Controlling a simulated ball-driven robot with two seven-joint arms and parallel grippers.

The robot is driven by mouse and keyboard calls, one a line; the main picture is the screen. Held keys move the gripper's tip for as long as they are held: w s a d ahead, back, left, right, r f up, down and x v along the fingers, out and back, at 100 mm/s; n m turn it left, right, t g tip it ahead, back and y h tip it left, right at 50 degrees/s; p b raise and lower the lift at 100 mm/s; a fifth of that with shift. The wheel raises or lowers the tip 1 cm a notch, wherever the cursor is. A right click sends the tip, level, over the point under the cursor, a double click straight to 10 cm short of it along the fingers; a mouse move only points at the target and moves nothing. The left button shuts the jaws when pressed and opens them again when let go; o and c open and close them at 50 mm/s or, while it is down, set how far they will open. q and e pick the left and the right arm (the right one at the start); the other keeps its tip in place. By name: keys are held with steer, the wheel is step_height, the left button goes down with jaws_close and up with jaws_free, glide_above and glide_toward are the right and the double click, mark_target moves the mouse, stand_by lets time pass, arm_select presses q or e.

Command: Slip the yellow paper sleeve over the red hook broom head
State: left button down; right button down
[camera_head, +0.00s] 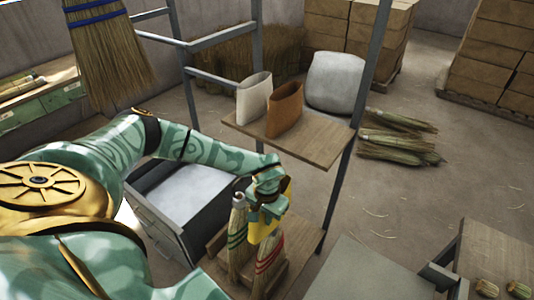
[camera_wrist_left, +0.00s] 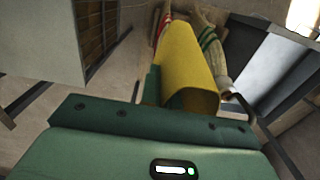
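My left gripper (camera_head: 266,200) is shut on the yellow paper sleeve (camera_head: 262,227), which hangs tilted below it. In the left wrist view the sleeve (camera_wrist_left: 188,68) is large, with a green finger along its left side. The broom head with red bands (camera_head: 268,256) stands in a wooden holder, close to the sleeve's lower end. In the wrist view a bit of it (camera_wrist_left: 164,22) shows beyond the sleeve's far end. I cannot tell whether they touch. A broom head with green bands (camera_head: 237,240) stands just left. My right gripper is not in view.
A wooden shelf (camera_head: 310,148) behind the gripper carries a white sleeve (camera_head: 254,98) and a brown sleeve (camera_head: 285,109). A grey bin (camera_head: 170,230) stands left of the broom heads. Grey frame posts (camera_head: 355,130) rise near the shelf. A grey table (camera_head: 370,272) is at the lower right.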

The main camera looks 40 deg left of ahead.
mark_target(267, 227)
arm_select(q)
steer(key=shift+f, duration=0.1)
steer(key=shift+f+b, duration=2.7)
steer(key=shift+f, duration=1.75)
steer(key=shift+f+b, duration=2.85)
steer(key=shift+f, duration=1.55)
step_height(267, 227, up, 13)
steer(key=p, duration=1.1)
steer(key=shift+f, duration=0.15)
step_height(267, 227, up, 15)
steer(key=p, duration=1.3)
steer(key=shift+p, duration=0.4)
